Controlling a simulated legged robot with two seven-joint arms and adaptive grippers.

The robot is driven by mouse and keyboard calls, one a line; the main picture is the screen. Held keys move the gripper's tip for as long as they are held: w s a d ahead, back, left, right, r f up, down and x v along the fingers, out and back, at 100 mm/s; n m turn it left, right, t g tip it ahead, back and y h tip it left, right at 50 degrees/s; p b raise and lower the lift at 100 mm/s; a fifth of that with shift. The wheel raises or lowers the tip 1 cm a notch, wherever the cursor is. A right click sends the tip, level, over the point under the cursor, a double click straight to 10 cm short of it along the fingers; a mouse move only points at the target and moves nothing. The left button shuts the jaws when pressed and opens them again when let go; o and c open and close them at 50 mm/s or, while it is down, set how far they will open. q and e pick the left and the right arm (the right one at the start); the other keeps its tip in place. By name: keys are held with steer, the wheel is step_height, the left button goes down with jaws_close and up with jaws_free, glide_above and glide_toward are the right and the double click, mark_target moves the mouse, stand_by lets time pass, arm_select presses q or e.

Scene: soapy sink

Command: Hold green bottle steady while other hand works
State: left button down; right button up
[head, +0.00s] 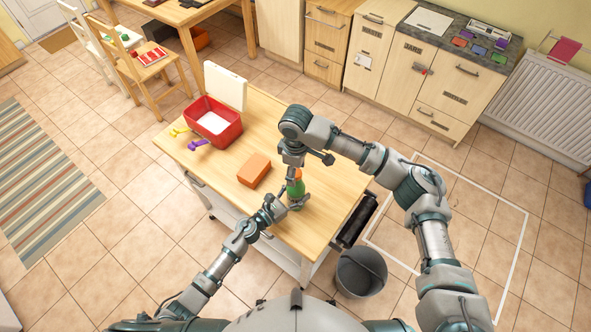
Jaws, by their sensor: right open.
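The green bottle (296,188) stands upright on the wooden table near its front right part, with an orange top. My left gripper (296,204) is at the bottle's lower part, coming from the left. It overlaps the bottle in the picture, and I cannot tell whether its fingers are closed on it. My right gripper (291,177) points down at the bottle's top from above and is open. The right gripper and wrist hide part of the bottle's upper left side.
An orange block (254,170) lies on the table (327,180) left of the bottle. A red container (228,133) with a raised white lid (226,87), and yellow (178,131) and purple (197,145) items, are farther back. A grey bucket (361,272) stands on the floor.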

step_height(320, 180, up, 12)
stand_by(0.4)
steer(key=shift+w+f, duration=0.1)
arm_select(q)
steer(key=shift+c, duration=1.1)
jaws_free()
steer(key=v, duration=1.2)
steer(key=shift+f, duration=0.1)
arm_select(e)
steer(key=shift+a, duration=0.1)
